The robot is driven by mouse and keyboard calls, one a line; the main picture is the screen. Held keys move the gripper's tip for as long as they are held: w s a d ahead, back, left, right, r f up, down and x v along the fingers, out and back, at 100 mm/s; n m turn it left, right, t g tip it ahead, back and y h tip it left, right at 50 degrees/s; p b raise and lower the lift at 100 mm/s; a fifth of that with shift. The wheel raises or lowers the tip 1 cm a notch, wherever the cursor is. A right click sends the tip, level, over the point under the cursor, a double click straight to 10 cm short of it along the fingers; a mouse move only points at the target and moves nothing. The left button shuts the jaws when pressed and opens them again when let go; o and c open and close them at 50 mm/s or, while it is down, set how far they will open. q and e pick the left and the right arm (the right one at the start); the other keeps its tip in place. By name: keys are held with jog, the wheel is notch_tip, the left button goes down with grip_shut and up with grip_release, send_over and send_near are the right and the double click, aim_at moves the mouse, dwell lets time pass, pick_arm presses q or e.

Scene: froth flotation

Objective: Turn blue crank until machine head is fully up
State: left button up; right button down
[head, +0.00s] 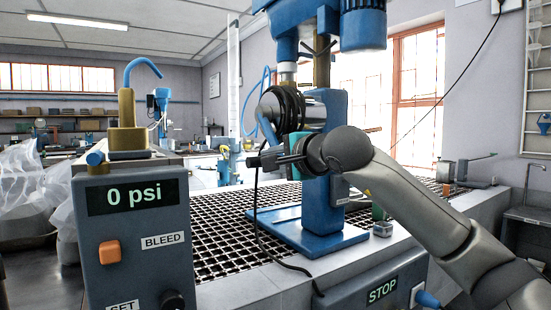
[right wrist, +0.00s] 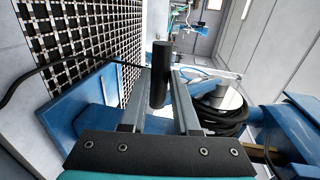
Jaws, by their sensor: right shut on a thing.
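The blue flotation machine stands on a blue base plate (head: 308,232) with a blue column (head: 330,110). Its machine head (head: 300,14), with a blue motor (head: 363,25), is at the top of the head view and cut off by the frame. My right gripper (head: 266,160) reaches in front of the column, fingers pointing left. In the right wrist view my right gripper (right wrist: 157,75) is shut on a black cylindrical handle (right wrist: 160,62) between its fingers. The rest of the crank is not clearly visible behind the gripper. My left gripper is out of view.
A coiled black hose (head: 282,108) hangs by the column, and a black cable runs down over the grating (head: 215,222). A control box (head: 135,235) reading 0 psi stands at front left. A STOP panel (head: 382,290) is below my right arm.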

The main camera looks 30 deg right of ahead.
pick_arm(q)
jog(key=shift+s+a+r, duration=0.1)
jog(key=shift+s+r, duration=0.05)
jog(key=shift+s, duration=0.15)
pick_arm(e)
jog(key=shift+w+a+f+y, duration=0.15)
jog(key=shift+a+f+y, duration=0.25)
jog(key=shift+f, duration=0.4)
jog(key=c, duration=1.1)
grip_release()
jog(key=shift+a, duration=0.1)
jog(key=o, duration=0.4)
jog(key=shift+w, duration=0.15)
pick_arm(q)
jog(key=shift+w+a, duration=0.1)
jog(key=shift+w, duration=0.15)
pick_arm(e)
jog(key=shift+r, duration=0.1)
jog(key=shift+d+r, duration=0.2)
jog(key=shift+d, duration=0.05)
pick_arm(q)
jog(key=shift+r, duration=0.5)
pick_arm(e)
jog(key=s+r, duration=0.1)
jog(key=s, duration=0.4)
jog(key=s+r, duration=0.1)
jog(key=s, duration=0.9)
jog(key=shift+d+r, duration=0.2)
jog(key=shift+r, duration=0.2)
